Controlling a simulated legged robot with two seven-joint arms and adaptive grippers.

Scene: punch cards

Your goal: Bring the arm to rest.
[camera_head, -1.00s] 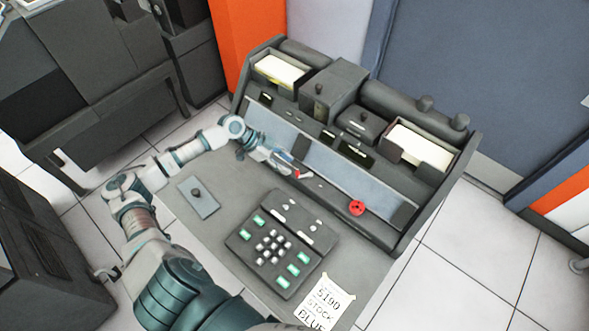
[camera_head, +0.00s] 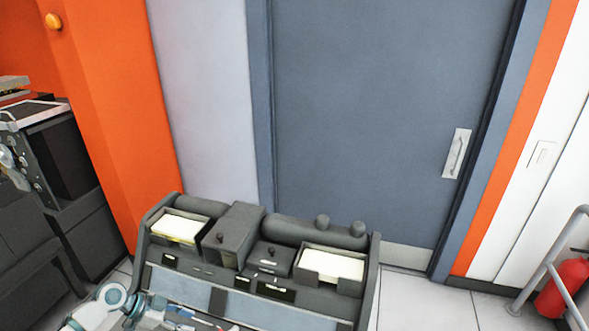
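My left arm (camera_head: 102,308) comes in at the bottom left, in front of the grey punch-card machine (camera_head: 207,271). My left gripper (camera_head: 200,322) is low at the bottom edge, over the machine's sloped blue-grey front strip. It is small and partly cut off, so I cannot tell whether its fingers are open or shut, or whether it touches the strip. My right gripper is out of view.
The machine has a left card tray (camera_head: 180,226) and a right card tray (camera_head: 333,264), both with pale cards. Behind it are a grey-blue door (camera_head: 380,110) and an orange wall (camera_head: 110,120). A red extinguisher (camera_head: 562,290) and a grey rail (camera_head: 545,265) stand at right.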

